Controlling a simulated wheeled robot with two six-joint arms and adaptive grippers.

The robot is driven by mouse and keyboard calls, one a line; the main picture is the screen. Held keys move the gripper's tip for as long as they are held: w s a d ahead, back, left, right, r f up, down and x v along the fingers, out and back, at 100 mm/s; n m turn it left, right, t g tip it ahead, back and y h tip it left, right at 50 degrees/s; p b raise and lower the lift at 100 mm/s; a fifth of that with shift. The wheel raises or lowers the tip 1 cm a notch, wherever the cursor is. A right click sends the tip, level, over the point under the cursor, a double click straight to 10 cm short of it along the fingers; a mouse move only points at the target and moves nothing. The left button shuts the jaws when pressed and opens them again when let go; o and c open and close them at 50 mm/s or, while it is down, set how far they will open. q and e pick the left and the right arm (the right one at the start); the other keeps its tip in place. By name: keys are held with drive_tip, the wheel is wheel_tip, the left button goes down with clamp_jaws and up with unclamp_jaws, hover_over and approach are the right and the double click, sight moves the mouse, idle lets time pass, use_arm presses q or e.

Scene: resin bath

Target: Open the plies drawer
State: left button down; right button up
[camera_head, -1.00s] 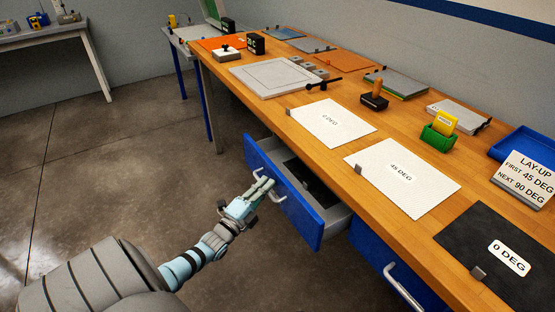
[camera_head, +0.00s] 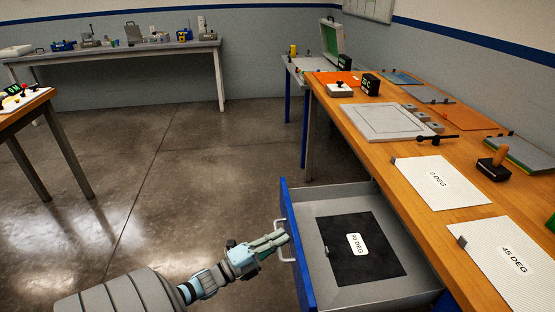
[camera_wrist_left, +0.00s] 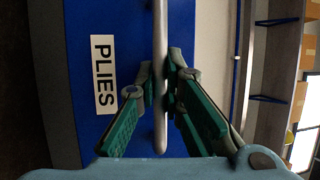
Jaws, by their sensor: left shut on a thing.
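The plies drawer (camera_head: 300,257) stands well out from the workbench, its blue front facing left and its grey inside showing. A black sheet (camera_head: 361,249) labelled 90 DEG lies on its floor. My left gripper (camera_head: 284,238) is at the drawer front, shut on the drawer's handle (camera_head: 287,257). In the left wrist view, the gripper's fingers (camera_wrist_left: 160,85) sit on both sides of the pale handle bar (camera_wrist_left: 160,40), beside the PLIES label (camera_wrist_left: 104,75) on the blue front (camera_wrist_left: 125,20). My right gripper is not in view.
The wooden workbench (camera_head: 395,165) carries a 0 DEG sheet (camera_head: 437,182), a 45 DEG sheet (camera_head: 505,255) and a grey plate (camera_head: 388,122). Another bench (camera_head: 130,52) stands along the back wall. The floor (camera_head: 190,160) left of the drawer is clear.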

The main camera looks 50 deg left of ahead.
use_arm(q)
drive_tip(key=shift+s+a+f, duration=0.1)
drive_tip(key=shift+s, duration=0.1)
drive_tip(key=c, duration=2)
unclamp_jaws()
drive_tip(key=shift+o, duration=0.2)
drive_tip(key=v, duration=1.2)
